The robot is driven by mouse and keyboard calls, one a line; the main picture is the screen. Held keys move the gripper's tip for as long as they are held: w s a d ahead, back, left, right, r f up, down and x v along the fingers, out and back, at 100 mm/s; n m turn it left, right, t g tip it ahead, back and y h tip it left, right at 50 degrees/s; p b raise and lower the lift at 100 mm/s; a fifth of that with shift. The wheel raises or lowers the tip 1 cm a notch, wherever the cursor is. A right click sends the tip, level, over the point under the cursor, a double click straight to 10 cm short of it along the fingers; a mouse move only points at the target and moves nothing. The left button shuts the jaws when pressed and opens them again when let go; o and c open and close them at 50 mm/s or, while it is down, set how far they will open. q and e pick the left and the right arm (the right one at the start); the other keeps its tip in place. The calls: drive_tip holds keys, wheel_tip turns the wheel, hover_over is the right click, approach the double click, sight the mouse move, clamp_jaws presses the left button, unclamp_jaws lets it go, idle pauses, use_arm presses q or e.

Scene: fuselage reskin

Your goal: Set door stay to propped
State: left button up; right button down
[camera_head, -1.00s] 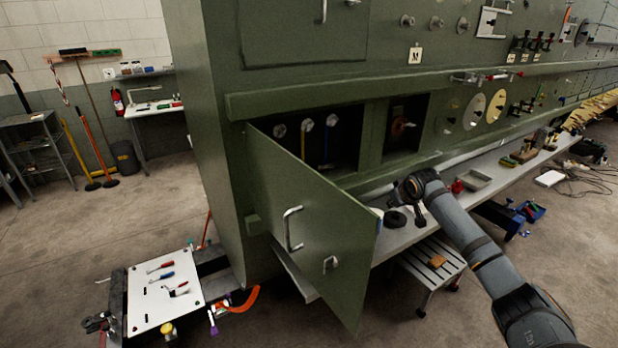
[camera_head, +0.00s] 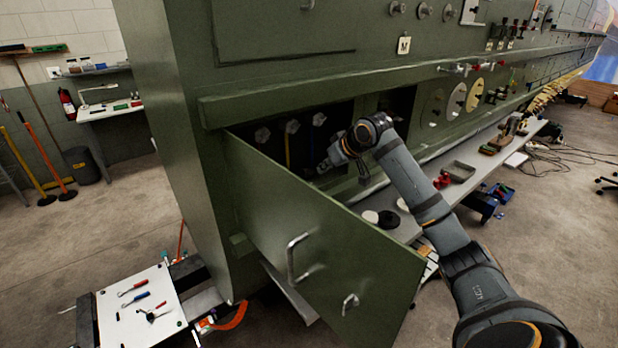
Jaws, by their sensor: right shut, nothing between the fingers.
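The green door (camera_head: 325,235) stands open at the lower left of the long green panel, hinged at its left side, with a silver handle (camera_head: 293,262) and a small latch (camera_head: 350,304) on its face. Behind it is a dark opening (camera_head: 270,155) with several pale round knobs and thin yellow and blue rods. I cannot pick out the door stay for certain. My right gripper (camera_head: 325,166) is shut and empty, at the dark opening beyond the door's top edge. Its fingertips are small and dark against the opening. My left gripper is not in view.
A grey shelf (camera_head: 460,190) runs along the panel below the openings, with round black and white items, a red item and a tray on it. A white board with tools (camera_head: 140,306) lies at lower left. The floor at right is mostly clear.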

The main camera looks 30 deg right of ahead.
drive_tip(key=p+x, duration=0.3)
drive_tip(key=x, duration=0.6)
drive_tip(key=shift+w+r+p, duration=0.1)
drive_tip(key=shift+w+p, duration=0.05)
drive_tip(key=shift+p, duration=0.2)
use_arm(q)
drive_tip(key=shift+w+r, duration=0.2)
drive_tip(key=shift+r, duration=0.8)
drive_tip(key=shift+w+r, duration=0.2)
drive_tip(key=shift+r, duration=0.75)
use_arm(e)
drive_tip(key=shift+w+a+f, duration=0.1)
drive_tip(key=shift+w+f, duration=0.35)
drive_tip(key=shift+f, duration=0.15)
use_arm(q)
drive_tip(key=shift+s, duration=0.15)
